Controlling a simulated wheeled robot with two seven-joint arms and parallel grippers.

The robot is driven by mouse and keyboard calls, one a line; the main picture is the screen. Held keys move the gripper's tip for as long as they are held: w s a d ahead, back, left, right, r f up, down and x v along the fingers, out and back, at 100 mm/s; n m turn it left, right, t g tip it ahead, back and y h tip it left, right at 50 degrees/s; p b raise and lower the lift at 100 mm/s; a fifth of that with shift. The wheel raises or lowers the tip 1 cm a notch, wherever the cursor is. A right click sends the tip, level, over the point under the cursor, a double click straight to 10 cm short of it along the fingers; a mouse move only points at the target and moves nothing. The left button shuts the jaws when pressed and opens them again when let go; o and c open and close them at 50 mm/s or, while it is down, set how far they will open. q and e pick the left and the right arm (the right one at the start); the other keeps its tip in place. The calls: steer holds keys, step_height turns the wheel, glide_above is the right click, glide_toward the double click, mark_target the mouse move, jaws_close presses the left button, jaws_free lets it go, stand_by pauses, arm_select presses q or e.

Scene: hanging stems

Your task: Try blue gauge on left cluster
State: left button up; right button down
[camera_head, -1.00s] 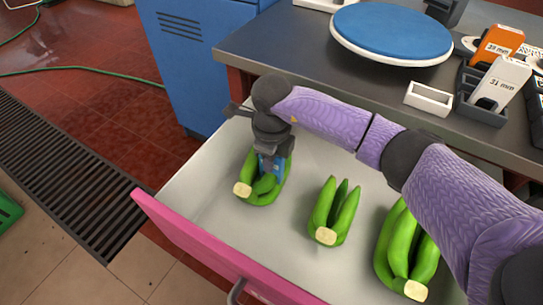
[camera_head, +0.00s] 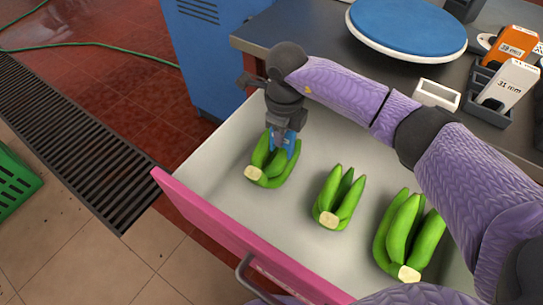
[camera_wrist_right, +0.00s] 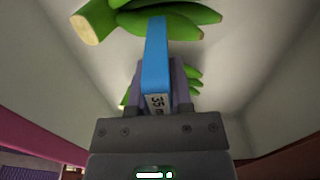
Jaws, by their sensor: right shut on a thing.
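The left cluster (camera_head: 268,165) of green bananas lies in the open drawer, its cut stem end facing the front. My right gripper (camera_head: 286,127) is above its back part, shut on the blue gauge (camera_head: 284,142). The gauge points down at the cluster's back part. In the right wrist view the blue gauge (camera_wrist_right: 156,55) stands out from between the fingers, with a partly hidden "35 m" label. Its far end overlaps the left cluster (camera_wrist_right: 165,20); I cannot tell if they touch or if it straddles the bananas. My left gripper is not in view.
The drawer (camera_head: 225,228) has a pink front. A middle cluster (camera_head: 338,197) and a larger right cluster (camera_head: 408,235) lie beside the left one. On the counter are a blue round plate (camera_head: 405,25), an orange gauge (camera_head: 512,45), a white "31 mm" gauge (camera_head: 510,85) and a white tray (camera_head: 437,94).

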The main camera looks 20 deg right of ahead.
steer(key=shift+r+p, duration=1.45)
steer(key=shift+r, duration=0.9)
steer(key=shift+f, duration=0.1)
